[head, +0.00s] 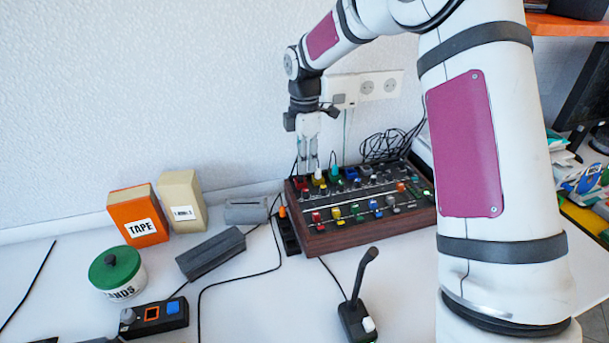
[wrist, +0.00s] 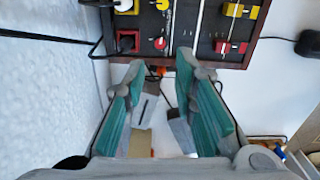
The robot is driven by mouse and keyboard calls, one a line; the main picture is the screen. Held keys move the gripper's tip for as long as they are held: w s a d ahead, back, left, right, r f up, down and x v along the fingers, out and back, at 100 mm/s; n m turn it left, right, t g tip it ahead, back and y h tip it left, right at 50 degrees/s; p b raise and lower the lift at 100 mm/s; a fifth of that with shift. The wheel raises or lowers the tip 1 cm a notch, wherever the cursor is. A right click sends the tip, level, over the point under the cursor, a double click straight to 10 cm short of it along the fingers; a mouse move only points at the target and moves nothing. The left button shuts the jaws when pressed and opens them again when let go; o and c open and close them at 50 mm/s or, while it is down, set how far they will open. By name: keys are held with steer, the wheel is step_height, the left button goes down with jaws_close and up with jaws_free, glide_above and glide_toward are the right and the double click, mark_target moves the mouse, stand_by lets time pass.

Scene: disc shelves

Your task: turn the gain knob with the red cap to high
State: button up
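The mixer (head: 345,238) is a dark panel in a brown wooden case, on the table against the wall. In the wrist view, a small round knob with a red cap (wrist: 160,44) sits on the panel (wrist: 190,30), just beyond the gap between my fingertips. A white pointer mark shows on it, but its setting is hard to read. My gripper (wrist: 160,66) is open and empty, its teal-padded fingers on either side of the knob's line. In the head view my gripper (head: 309,170) points down over the mixer's back left part; the fingertips' contact there is unclear.
Near the red-capped knob are a yellow-capped knob (wrist: 162,5), a square red socket (wrist: 128,41) and a red slider cap (wrist: 230,47). A black gooseneck microphone (head: 358,305) stands in front of the mixer. Black cables (head: 385,145) lie behind it.

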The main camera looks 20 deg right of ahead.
step_height(320, 180, up, 3)
steer(key=shift+f, duration=0.1)
stand_by(0.3)
steer(key=s+r+m+t+h+p, duration=0.15)
steer(key=s+r+m+p, duration=0.25)
steer(key=s+r+m, duration=1.05)
steer(key=s+r+m+t+p, duration=0.1)
steer(key=s+r+m+p, duration=0.1)
steer(key=s, duration=1.1)
steer(key=s+r+m+t+y+p, duration=0.1)
steer(key=s+r+m, duration=0.1)
steer(key=s, duration=1.1)
steer(key=shift+s+d+r+t+p, duration=0.25)
steer(key=shift+r+t+p, duration=0.15)
steer(key=shift+r, duration=0.15)
